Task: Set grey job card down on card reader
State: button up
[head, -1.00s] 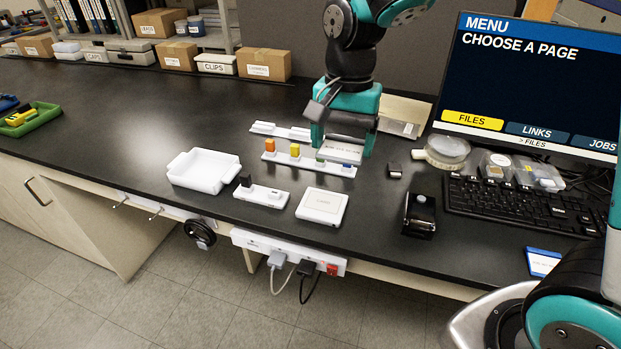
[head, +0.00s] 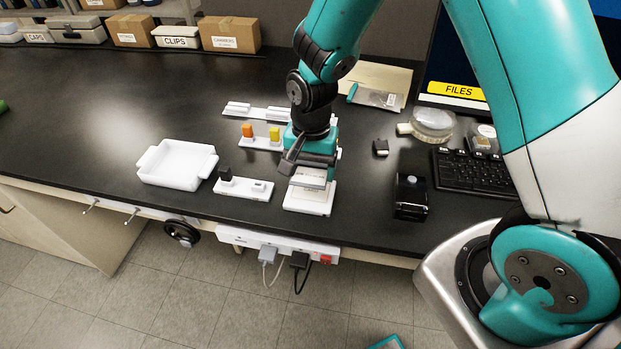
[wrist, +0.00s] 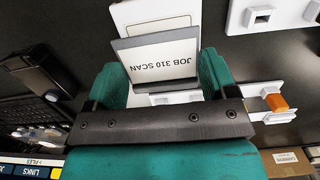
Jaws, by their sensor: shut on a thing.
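My gripper (head: 312,172) is shut on the grey job card (head: 308,178). In the wrist view the card (wrist: 160,62) lies between the two green fingers, its white label reading JOB 310 SCAN upside down. The card reader (head: 308,205) is a white flat pad near the bench's front edge. The card is over the rear part of the reader in the head view, and part of the reader's top is hidden. The reader (wrist: 150,12) also shows beyond the card in the wrist view. I cannot tell whether card and reader touch.
A white block with a dark plug (head: 240,188) stands left of the reader, then a white tray (head: 178,163). A rack with orange and yellow pieces (head: 262,136) is behind. A black device (head: 411,197) stands to the right, with bare bench between.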

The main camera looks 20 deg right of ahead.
aim_at(311, 174)
jog(key=shift+f+p, duration=0.35)
jog(key=shift+f, duration=2.05)
jog(key=shift+f, duration=0.15)
jog(key=o, duration=0.8)
jog(key=r+b, duration=0.1)
jog(key=r, duration=0.7)
jog(key=r+b, duration=0.1)
jog(key=r, duration=0.3)
jog(key=shift+w+d+r+b, duration=0.1)
jog(key=shift+w+d+b, duration=0.15)
jog(key=shift+w+b, duration=0.1)
jog(key=s+a+r+n+y, duration=0.1)
jog(key=s+r+n, duration=0.3)
jog(key=s, duration=0.2)
jog(key=s+a+r+n+y, duration=0.1)
jog(key=s+a+r+n, duration=0.1)
jog(key=s+r+n, duration=0.2)
jog(key=s+a+r+n+y, duration=0.1)
jog(key=s+r+n, duration=0.3)
jog(key=s, duration=0.5)
jog(key=shift+s+a+r+n+t+y, duration=0.1)
jog(key=shift+a+r+n+t+y, duration=0.15)
jog(key=shift+n, duration=0.35)
jog(key=shift+s+a+r+n+t+y, duration=0.15)
jog(key=shift+a+n, duration=0.15)
jog(key=shift+n, duration=0.3)
